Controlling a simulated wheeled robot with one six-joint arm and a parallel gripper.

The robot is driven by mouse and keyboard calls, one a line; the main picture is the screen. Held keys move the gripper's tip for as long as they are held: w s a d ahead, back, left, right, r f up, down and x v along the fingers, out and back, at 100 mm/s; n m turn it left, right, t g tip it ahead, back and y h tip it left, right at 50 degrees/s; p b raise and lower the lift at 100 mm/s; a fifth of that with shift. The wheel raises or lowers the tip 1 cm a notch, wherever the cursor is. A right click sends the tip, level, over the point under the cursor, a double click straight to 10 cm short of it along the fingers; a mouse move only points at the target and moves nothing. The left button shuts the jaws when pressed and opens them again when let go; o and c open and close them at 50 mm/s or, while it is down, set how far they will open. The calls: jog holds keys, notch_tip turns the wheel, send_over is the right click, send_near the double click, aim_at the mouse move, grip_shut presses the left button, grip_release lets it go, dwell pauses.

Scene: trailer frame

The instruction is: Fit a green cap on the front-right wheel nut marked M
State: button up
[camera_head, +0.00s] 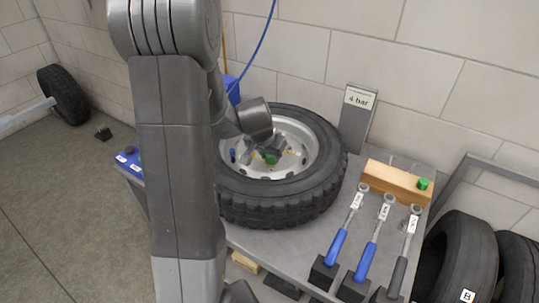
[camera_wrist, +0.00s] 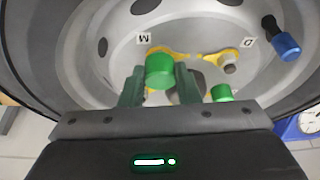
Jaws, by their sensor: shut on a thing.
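My gripper (camera_wrist: 159,86) is shut on a green cap (camera_wrist: 159,68), held between its two fingers over the wheel (camera_wrist: 85,55). The cap is just below the tag M (camera_wrist: 144,38). It covers the place at the end of a yellow marker there, so the nut marked M is hidden. I cannot tell whether cap and nut touch. A second green cap (camera_wrist: 222,92) sits on the wheel, right of my fingers. In the head view my gripper (camera_head: 264,150) is inside the rim of the wheel (camera_head: 285,207), with green showing beside it.
A bare nut (camera_wrist: 230,68) is near another tag (camera_wrist: 249,41); a blue cap (camera_wrist: 287,46) is farther right. A wooden block (camera_head: 398,182) holds a green cap (camera_head: 424,184). Several wrenches, including a blue-handled one (camera_head: 335,247), lie right of the wheel. A "4 bar" post (camera_head: 357,120) stands behind.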

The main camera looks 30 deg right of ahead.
jog(key=shift+f+b, duration=0.35)
jog(key=shift+f, duration=0.05)
jog(key=o, duration=1.5)
jog(key=shift+r+p, duration=2.75)
jog(key=shift+r, duration=1.3)
jog(key=shift+f, duration=0.15)
jog(key=shift+f+b, duration=2.75)
jog(key=shift+f, duration=1.15)
